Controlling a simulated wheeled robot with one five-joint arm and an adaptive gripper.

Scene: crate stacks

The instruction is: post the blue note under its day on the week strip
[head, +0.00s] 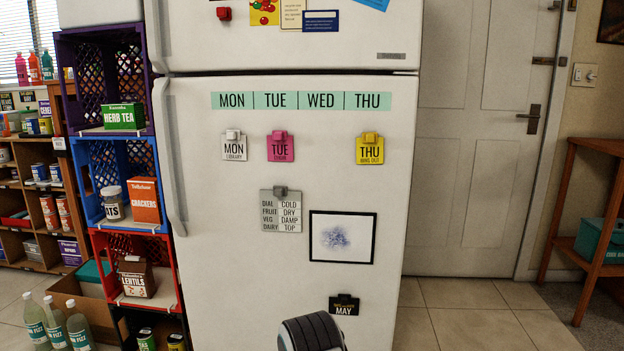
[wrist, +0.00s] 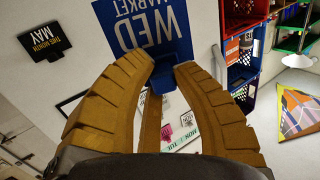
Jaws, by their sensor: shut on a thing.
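The blue note (wrist: 138,28) reads WED MARKET and appears upside down in the wrist view. My gripper (wrist: 166,74) is shut on the small blue block at its edge. The head view shows only a dark part of my arm at the bottom; the gripper and blue note are not visible there. The green week strip (head: 301,101) on the fridge reads MON, TUE, WED, THU. Under it hang the white MON note (head: 234,153), the pink TUE note (head: 280,154) and the yellow THU note (head: 369,156).
Lower on the fridge door (head: 200,260) are a grey dial card (head: 281,218), a framed drawing (head: 342,214) and a dark MAY card (head: 344,308). Stacked crates (head: 84,153) stand close on the left. A white door (head: 470,200) is at right. Bottles (head: 55,322) stand on the floor.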

